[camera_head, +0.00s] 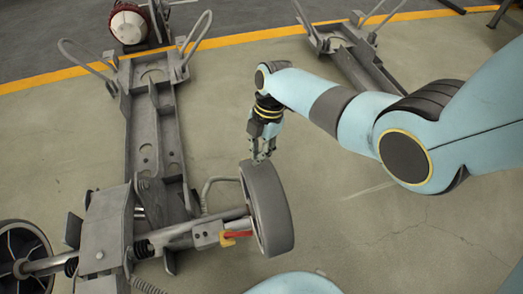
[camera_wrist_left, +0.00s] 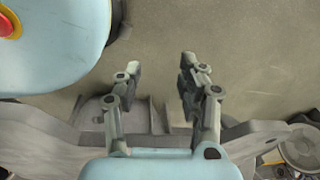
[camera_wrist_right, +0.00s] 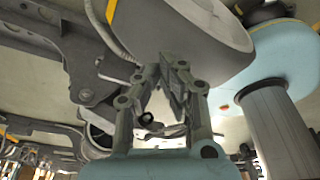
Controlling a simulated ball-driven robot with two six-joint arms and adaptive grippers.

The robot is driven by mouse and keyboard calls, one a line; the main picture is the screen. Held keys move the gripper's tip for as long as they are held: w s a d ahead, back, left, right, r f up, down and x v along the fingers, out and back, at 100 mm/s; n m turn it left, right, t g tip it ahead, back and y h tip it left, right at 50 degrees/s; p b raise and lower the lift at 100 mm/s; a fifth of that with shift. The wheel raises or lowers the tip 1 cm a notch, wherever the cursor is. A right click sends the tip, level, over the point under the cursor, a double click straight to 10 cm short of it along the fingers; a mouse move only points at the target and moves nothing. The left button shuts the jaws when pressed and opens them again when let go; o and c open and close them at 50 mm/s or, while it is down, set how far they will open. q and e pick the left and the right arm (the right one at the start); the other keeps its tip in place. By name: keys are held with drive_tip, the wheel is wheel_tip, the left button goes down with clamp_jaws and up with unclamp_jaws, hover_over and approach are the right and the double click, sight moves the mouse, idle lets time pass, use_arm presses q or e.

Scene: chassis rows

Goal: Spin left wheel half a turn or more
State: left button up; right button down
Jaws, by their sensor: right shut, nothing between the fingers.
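A chassis has a wheel at each end of its axle. One grey wheel (camera_head: 280,205) is in the middle of the head view; the other wheel (camera_head: 22,255) is at the left edge, partly cut off. My right gripper (camera_head: 262,157) is shut and empty, pointing down at the top rim of the middle wheel. In the right wrist view its fingertips (camera_wrist_right: 172,60) are by the underside edge of a big grey wheel (camera_wrist_right: 205,35); I cannot tell whether they touch. My left gripper (camera_wrist_left: 162,72) is open and empty in the left wrist view, outside the head view.
The grey chassis frame (camera_head: 140,115) runs up the left of the head view, with a red and white part (camera_head: 128,24) at its far end. Another chassis (camera_head: 355,55) stands at the back. Bare floor (camera_head: 350,225) lies right of the middle wheel.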

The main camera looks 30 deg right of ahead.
sight(266, 192)
drive_tip(key=shift+f+b, duration=0.95)
drive_tip(key=shift+f, duration=0.55)
drive_tip(key=s+p, duration=0.2)
drive_tip(key=s+a+r+p, duration=0.1)
drive_tip(key=s+p, duration=0.1)
drive_tip(key=s, duration=0.1)
drive_tip(key=s+a+p, duration=0.1)
drive_tip(key=s+p, duration=0.1)
drive_tip(key=s, duration=0.1)
drive_tip(key=shift+r, duration=0.2)
use_arm(q)
drive_tip(key=w+r+p, duration=0.3)
drive_tip(key=r+p, duration=0.5)
drive_tip(key=r, duration=0.5)
drive_tip(key=shift+w+t, duration=0.35)
drive_tip(key=shift+t, duration=0.05)
use_arm(e)
drive_tip(key=s+a+r, duration=0.2)
drive_tip(key=s, duration=0.8)
drive_tip(key=shift+s+a+r, duration=0.2)
drive_tip(key=shift+a+r, duration=0.15)
